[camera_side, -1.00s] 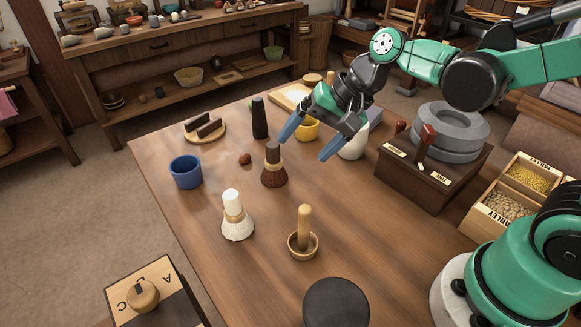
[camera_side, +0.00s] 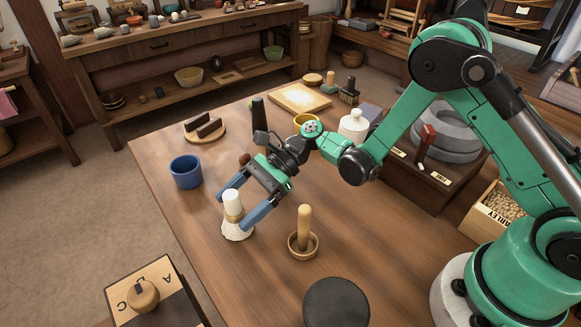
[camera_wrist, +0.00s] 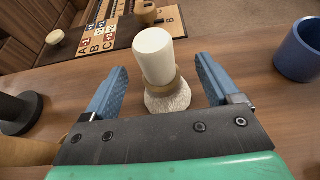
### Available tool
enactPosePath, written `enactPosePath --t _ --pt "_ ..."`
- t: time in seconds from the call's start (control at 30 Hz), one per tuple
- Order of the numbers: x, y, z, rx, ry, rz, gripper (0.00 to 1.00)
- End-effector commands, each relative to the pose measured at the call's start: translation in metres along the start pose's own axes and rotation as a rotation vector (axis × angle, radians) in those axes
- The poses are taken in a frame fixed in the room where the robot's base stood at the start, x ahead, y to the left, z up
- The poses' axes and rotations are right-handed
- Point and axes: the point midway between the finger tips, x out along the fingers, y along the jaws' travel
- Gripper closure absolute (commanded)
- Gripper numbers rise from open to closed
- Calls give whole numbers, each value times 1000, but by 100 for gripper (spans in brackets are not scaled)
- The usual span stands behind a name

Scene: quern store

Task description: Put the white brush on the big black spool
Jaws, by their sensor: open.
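The white brush (camera_side: 233,204) stands upright on the table, bristles down, with a white handle and a tan collar. It also shows in the wrist view (camera_wrist: 154,55), between my two blue fingers. My gripper (camera_side: 240,207) is open, tilted down at the brush, one finger on each side of it. In the wrist view, gaps show between the brush and both fingers of my gripper (camera_wrist: 158,85). The big black spool (camera_side: 337,303) stands near the table's front edge, its round top bare. In the wrist view the spool (camera_wrist: 18,112) is at the left edge.
A wooden bowl with a pestle (camera_side: 304,228) stands between brush and spool. A blue cup (camera_side: 186,172) is left of my gripper. A dark cylinder (camera_side: 258,112) stands behind it. A lettered board with a wooden knob (camera_side: 143,296) is at the lower left.

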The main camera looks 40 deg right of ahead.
Motion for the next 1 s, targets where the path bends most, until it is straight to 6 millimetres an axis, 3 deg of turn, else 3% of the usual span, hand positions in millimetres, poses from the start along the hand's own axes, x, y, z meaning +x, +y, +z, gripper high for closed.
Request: enactPosePath --t 0.2,0.5,0.57,0.8,1.0 --pt "26 0 0 -1 1 0 18" --pt "31 0 0 -2 2 -1 18" --pt "30 0 0 -2 2 -1 29" --pt "30 0 0 -2 2 -2 97" --pt "30 0 0 -2 2 -2 100"
